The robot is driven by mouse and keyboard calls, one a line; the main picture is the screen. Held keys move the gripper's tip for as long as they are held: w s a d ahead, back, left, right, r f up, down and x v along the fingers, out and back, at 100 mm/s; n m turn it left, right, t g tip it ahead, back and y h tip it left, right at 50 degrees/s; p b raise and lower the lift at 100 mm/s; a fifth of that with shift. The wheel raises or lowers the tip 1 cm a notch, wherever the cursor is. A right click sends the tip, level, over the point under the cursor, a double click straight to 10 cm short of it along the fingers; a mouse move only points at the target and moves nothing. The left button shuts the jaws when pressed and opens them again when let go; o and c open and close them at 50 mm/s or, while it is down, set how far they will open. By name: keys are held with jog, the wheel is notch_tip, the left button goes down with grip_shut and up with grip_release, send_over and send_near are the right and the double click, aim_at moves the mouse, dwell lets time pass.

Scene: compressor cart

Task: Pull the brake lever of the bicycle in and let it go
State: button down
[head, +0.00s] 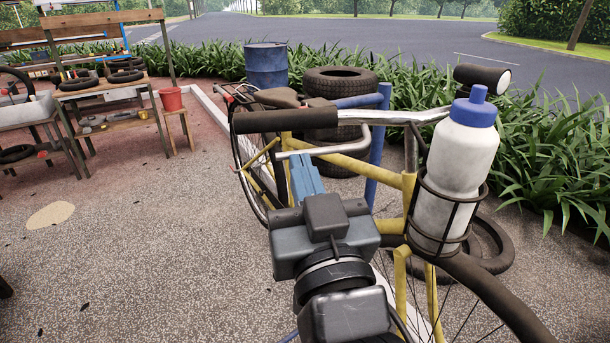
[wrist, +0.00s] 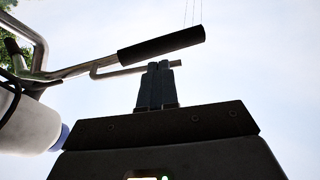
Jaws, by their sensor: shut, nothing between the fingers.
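The yellow bicycle (head: 404,182) stands with its handlebar across the head view. The black grip (head: 285,120) is at the bar's left end, and also shows in the wrist view (wrist: 161,43). The thin silver brake lever (head: 335,149) runs below the grip, apart from it; it also shows in the wrist view (wrist: 112,73). My gripper (head: 301,158) is shut and empty, its bluish fingers pointing up at the lever near its free end. In the wrist view the fingertips (wrist: 159,66) overlap the lever; I cannot tell whether they touch it.
A white bottle with a blue cap (head: 459,152) sits in a cage on the bicycle's front, right of my arm. Stacked tyres (head: 341,82) and a blue barrel (head: 266,65) stand behind. A workbench (head: 100,92) is far left.

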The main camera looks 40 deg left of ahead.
jog(key=a, duration=0.3)
jog(key=shift+w+a, duration=0.15)
jog(key=shift+w, duration=0.25)
dwell(0.5)
